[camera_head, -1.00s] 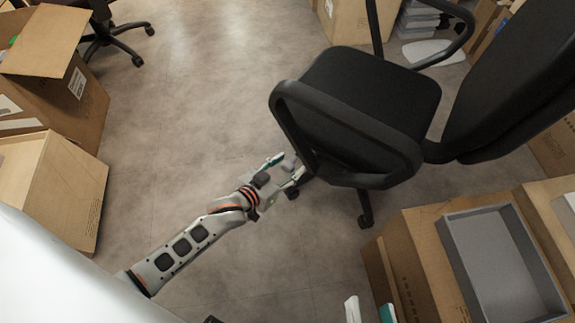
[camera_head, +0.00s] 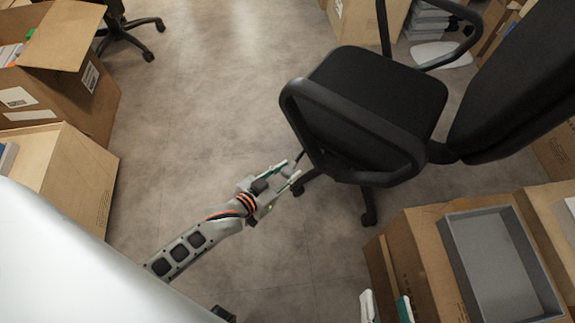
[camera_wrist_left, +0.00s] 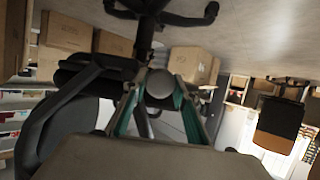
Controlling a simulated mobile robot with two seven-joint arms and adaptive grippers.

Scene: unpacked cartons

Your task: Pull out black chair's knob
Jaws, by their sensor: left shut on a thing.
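The black chair (camera_head: 375,105) stands at the right of centre in the head view, its seat tilted in the picture. My left gripper (camera_head: 290,171) is at the near left side of the chair, below the seat's edge. In the left wrist view the rounded grey knob (camera_wrist_left: 158,84) sits between the tips of the two green-lined fingers, which are shut on it. A thin dark rod (camera_head: 299,158) shows between the fingertips and the chair in the head view. My right gripper (camera_head: 386,309) is at the bottom edge, its two fingers apart, with nothing seen between them.
Cardboard boxes with a grey tray (camera_head: 500,262) stand at the lower right. Open cartons (camera_head: 75,180) line the left side. Another black chair's base (camera_head: 130,32) is at the upper left. The floor (camera_head: 210,110) between is clear.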

